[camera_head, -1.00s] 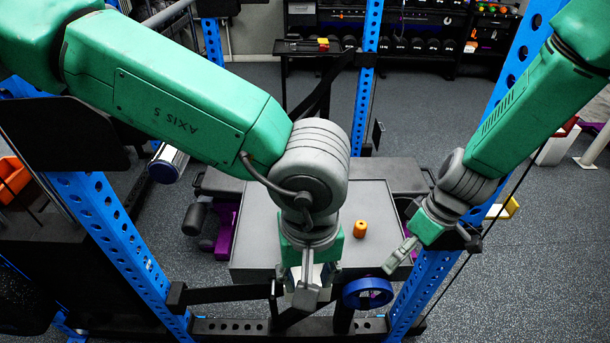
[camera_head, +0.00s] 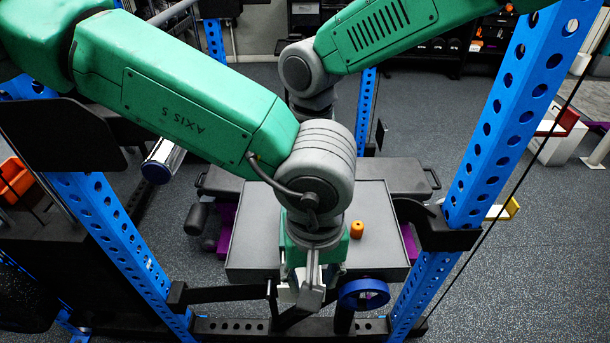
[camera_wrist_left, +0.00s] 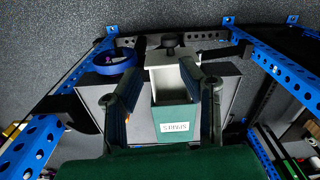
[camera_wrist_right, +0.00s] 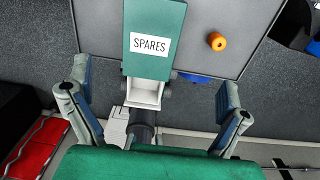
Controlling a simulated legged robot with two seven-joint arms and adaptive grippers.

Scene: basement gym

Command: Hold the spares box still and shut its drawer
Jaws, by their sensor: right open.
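The spares box is green with a white SPARES label; it shows in the left wrist view (camera_wrist_left: 172,112) and the right wrist view (camera_wrist_right: 152,22). Its white drawer (camera_wrist_right: 146,92) stands partly out, with a dark knob (camera_wrist_left: 169,40) at its front.
The box is on a grey table (camera_head: 260,225) with a small orange cylinder (camera_head: 357,228) to the right. A blue wheel (camera_head: 364,294) is at the table's front edge. Blue rack posts (camera_head: 110,230) stand left and right (camera_head: 480,150).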

